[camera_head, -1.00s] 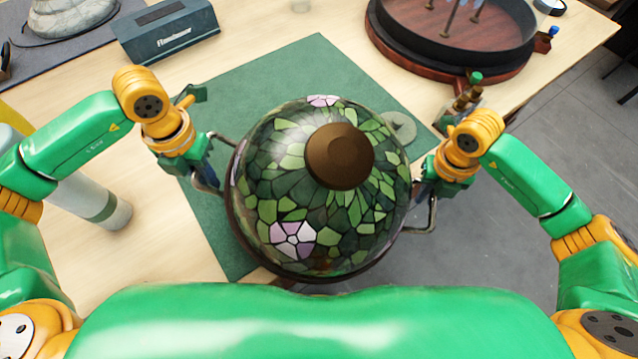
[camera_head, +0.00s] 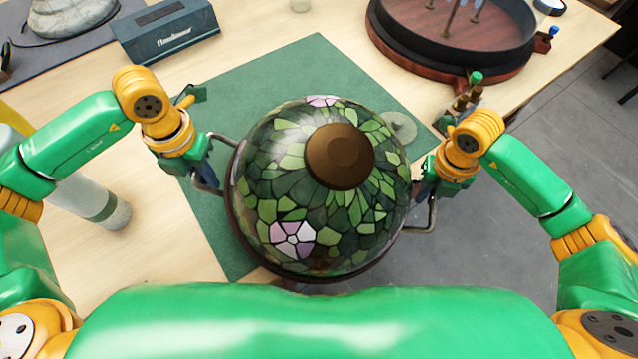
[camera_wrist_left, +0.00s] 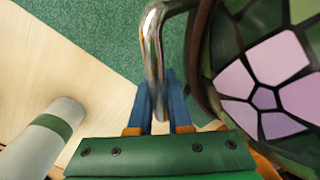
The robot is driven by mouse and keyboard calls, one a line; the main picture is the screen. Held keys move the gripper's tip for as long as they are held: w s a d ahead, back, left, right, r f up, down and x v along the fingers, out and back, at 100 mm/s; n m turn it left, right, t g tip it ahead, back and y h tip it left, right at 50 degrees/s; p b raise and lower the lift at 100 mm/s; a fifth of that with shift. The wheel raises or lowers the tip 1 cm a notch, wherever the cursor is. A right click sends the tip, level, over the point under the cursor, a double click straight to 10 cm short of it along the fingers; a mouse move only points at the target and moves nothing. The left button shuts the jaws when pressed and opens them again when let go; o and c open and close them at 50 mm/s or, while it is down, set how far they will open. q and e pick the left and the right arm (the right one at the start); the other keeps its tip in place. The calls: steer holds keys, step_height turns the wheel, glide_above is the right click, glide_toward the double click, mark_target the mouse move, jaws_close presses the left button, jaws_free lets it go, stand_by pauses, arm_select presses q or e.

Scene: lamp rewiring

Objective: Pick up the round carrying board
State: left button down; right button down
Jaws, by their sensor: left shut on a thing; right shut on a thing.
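The round carrying board (camera_head: 232,218) shows as a dark brown rim under a green and pink stained-glass lamp shade (camera_head: 280,165) with a brown cap (camera_head: 340,156). The shade hides most of the board. Metal handles stick out at the board's left and right sides. My left gripper (camera_head: 208,180) is shut on the left handle; in the left wrist view its blue fingers (camera_wrist_left: 160,100) close around the shiny handle bar (camera_wrist_left: 152,45), beside the board's rim (camera_wrist_left: 198,60). My right gripper (camera_head: 427,188) is shut on the right handle (camera_head: 432,215).
The board and shade are over a green mat (camera_head: 300,70) and the table's front edge. A grey-white cylinder (camera_head: 95,200) is at left, and a blue-grey box (camera_head: 165,32) stands behind. A round dark wooden base (camera_head: 400,50) is at the back right, with small bottles (camera_head: 468,92) near it.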

arm_select(q)
steer(key=shift+r, duration=0.1)
arm_select(e)
steer(key=shift+w+r, duration=0.1)
steer(key=shift+r, duration=0.05)
